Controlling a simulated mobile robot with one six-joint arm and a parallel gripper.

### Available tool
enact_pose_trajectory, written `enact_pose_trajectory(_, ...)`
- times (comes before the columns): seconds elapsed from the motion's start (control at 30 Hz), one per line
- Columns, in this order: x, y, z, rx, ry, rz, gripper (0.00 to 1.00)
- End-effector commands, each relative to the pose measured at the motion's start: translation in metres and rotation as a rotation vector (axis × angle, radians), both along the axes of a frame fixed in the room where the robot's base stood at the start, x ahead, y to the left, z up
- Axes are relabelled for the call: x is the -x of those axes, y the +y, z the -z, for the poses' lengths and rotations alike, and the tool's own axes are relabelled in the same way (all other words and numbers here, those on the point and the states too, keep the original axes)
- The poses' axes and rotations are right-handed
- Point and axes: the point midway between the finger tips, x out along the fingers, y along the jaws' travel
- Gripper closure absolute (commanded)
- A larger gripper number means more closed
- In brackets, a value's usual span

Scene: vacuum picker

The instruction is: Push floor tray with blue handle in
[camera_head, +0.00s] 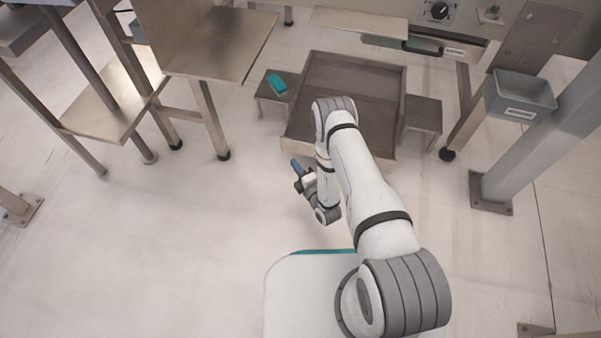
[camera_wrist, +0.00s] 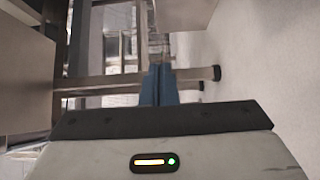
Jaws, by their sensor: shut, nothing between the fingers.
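The floor tray (camera_head: 355,73) is a wide, open, brown-grey metal box low on the floor under the machine. It appears empty, and its front side faces me. My arm covers part of its front, and I see no blue handle on it. My gripper (camera_head: 295,164) has blue fingers and is in front of the tray's left front corner, apparently a little clear of it. In the wrist view, the blue fingers (camera_wrist: 159,84) are together with nothing between them. A grey-brown panel at the left of that view may be the tray front; I cannot tell.
A teal object (camera_head: 277,83) lies on a low stand (camera_head: 266,99) left of the tray. Another low stand (camera_head: 423,115) is at its right. A metal table (camera_head: 223,45) stands at left, and a grey bin (camera_head: 521,97) hangs at right.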

Motion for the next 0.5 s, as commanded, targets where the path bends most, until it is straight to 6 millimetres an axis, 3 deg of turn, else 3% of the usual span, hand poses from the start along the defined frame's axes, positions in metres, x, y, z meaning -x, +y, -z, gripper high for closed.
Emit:
enact_pose_trajectory(0.23, -0.047, 0.027, 0.003, -0.001, -0.002, -0.002, 1.0)
enact_pose_trajectory(0.5, -0.078, 0.015, 0.002, 0.0, 0.0, 0.001, 1.0)
